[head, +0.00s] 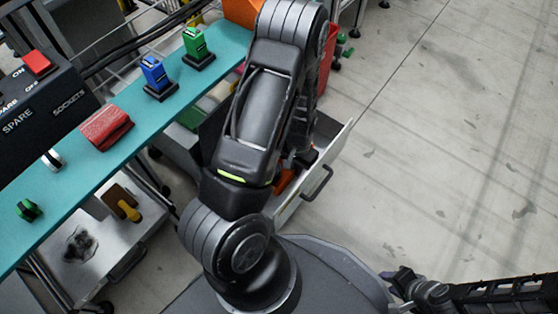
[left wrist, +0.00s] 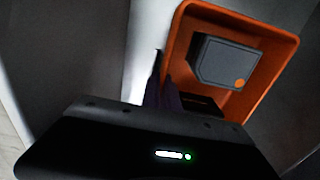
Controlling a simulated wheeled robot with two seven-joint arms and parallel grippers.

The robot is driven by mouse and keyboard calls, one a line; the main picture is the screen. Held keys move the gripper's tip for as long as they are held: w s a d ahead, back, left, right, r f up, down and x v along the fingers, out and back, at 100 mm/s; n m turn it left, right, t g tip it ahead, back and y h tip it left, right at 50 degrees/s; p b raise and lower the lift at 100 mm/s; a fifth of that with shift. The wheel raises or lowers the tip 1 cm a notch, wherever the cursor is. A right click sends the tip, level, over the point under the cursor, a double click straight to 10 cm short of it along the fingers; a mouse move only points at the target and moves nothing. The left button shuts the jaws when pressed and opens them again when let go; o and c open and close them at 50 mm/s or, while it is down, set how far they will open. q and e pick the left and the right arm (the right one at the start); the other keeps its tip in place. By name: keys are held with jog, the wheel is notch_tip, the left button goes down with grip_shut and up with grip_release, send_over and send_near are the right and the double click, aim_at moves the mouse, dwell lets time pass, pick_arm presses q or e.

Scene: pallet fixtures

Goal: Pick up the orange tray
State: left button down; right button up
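The orange tray (left wrist: 177,45) shows in the left wrist view, upper right, with a grey box (left wrist: 228,62) inside it. In the head view only small orange parts of it (head: 285,181) show in an open grey drawer, mostly hidden behind my left arm. My left gripper's dark fingers (left wrist: 163,80) are close together at the tray's left rim. I cannot tell whether they straddle, touch or hold the rim. My right gripper (head: 396,290) is at the lower right of the head view, away from the tray, small and unclear.
The drawer's front panel and handle (head: 318,183) stand out to the right. A teal shelf (head: 140,112) at left holds a red block (head: 106,128), a blue piece (head: 154,74) and green pieces (head: 195,42). A black socket box (head: 40,105) is beside it. Floor on the right is clear.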

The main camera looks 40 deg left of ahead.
pick_arm(q)
jog(key=shift+r, duration=0.1)
dwell(0.4)
notch_tip(320, 180, up, 9)
jog(key=p, duration=0.4)
jog(key=shift+p, duration=0.35)
jog(key=shift+r, duration=0.4)
notch_tip(320, 180, up, 5)
jog(key=p, duration=0.5)
dwell(0.7)
